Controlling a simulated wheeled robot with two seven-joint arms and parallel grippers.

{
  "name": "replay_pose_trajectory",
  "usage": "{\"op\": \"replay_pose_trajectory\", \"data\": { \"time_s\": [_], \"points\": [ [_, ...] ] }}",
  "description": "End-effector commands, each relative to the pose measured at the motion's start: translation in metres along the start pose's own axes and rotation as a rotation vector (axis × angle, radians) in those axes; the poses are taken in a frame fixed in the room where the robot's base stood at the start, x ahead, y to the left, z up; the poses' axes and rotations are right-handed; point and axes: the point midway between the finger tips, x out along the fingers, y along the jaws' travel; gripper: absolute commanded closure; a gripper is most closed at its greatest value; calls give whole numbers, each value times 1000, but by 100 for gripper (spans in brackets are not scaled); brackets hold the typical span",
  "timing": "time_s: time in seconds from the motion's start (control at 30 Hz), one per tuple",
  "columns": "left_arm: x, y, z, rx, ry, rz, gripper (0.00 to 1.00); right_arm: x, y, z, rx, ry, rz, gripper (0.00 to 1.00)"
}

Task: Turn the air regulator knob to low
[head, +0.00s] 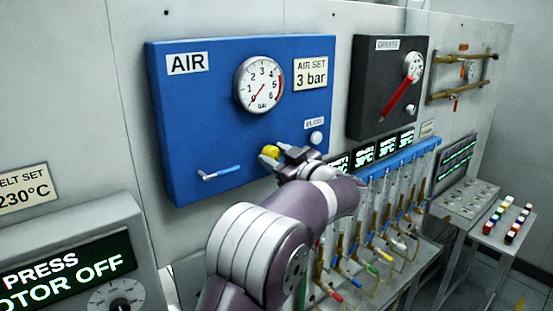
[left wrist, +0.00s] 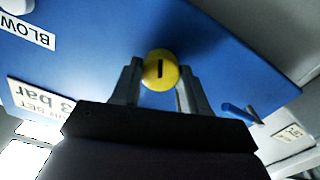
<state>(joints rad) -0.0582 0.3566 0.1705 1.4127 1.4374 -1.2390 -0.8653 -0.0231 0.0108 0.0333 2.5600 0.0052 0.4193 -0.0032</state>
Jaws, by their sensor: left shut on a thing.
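The yellow air regulator knob (head: 270,153) is on the blue AIR panel (head: 200,110), below the gauge. In the left wrist view the knob (left wrist: 160,70) has a dark line on its face and sits between the fingers. My left gripper (head: 281,155) is shut on the knob; in the left wrist view its fingers (left wrist: 160,78) flank it on both sides. The gauge (head: 259,84) is marked in bar; its red needle points to the lower left, near 0. A sign (head: 311,74) reads AIR SET 3 bar. My right gripper is in neither view.
A blue-handled lever (head: 220,173) is at the panel's lower left, and a white BLOW button (head: 316,138) at the right. A dark GREASE box (head: 375,100) with a red handle hangs further right. Several tubes and small displays stand below it. A control box (head: 60,250) is at the lower left.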

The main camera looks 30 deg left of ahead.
Motion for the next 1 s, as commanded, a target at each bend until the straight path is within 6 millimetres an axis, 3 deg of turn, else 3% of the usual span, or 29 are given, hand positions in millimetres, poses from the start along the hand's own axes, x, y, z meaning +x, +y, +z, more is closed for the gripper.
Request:
{"op": "replay_pose_trajectory", "data": {
  "time_s": [0.27,1.0],
  "points": [
    [0,-2,4,-180,8,2,86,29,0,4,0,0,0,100],
    [0,-3,4,-881,22,8,86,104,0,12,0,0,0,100]
  ]
}}
